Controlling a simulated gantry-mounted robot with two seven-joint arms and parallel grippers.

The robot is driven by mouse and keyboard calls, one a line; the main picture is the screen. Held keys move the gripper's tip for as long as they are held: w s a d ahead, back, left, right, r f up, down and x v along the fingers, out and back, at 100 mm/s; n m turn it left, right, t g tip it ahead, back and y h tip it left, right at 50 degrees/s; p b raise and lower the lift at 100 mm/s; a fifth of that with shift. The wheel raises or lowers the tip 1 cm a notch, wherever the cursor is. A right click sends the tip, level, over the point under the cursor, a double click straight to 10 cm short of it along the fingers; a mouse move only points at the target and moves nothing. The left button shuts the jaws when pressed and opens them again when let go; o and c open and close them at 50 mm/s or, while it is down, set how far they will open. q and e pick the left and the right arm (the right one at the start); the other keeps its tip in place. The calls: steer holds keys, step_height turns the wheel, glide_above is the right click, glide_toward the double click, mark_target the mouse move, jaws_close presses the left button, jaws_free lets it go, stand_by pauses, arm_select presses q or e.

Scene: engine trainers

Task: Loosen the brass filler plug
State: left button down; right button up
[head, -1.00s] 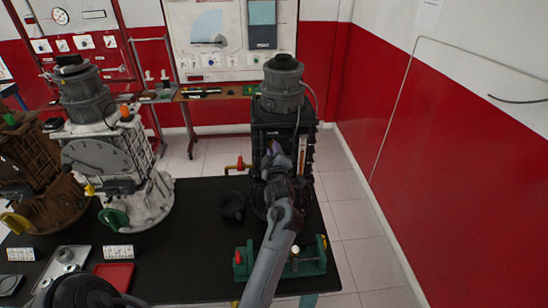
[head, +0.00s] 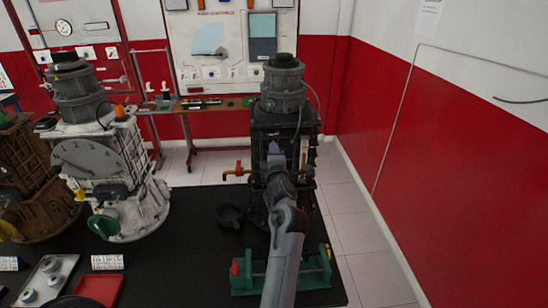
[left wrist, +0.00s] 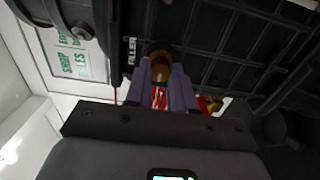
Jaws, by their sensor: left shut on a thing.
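A black engine trainer (head: 258,130) stands at the right end of the dark table. My left gripper (head: 274,150) reaches its front face in the head view, where the arm hides much of the engine's lower front. In the left wrist view the two purple-grey fingers of this gripper (left wrist: 161,76) are shut on the round brass filler plug (left wrist: 160,57). The plug sits at the dark ribbed housing beside a label reading "FILLER" (left wrist: 132,50). The plug cannot be made out in the head view. My right gripper is in neither view.
A brass pipe with a red part (head: 238,170) sticks out left of the engine. A black cup (head: 230,215) and a green fixture (head: 248,283) stand close by. A white engine (head: 100,160) is to the left, with a red tray (head: 100,289) in front.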

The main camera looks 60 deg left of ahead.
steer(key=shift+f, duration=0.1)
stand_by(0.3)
arm_select(q)
steer(key=c, duration=1)
jaws_free()
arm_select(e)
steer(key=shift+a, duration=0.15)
arm_select(q)
steer(key=shift+o, duration=0.2)
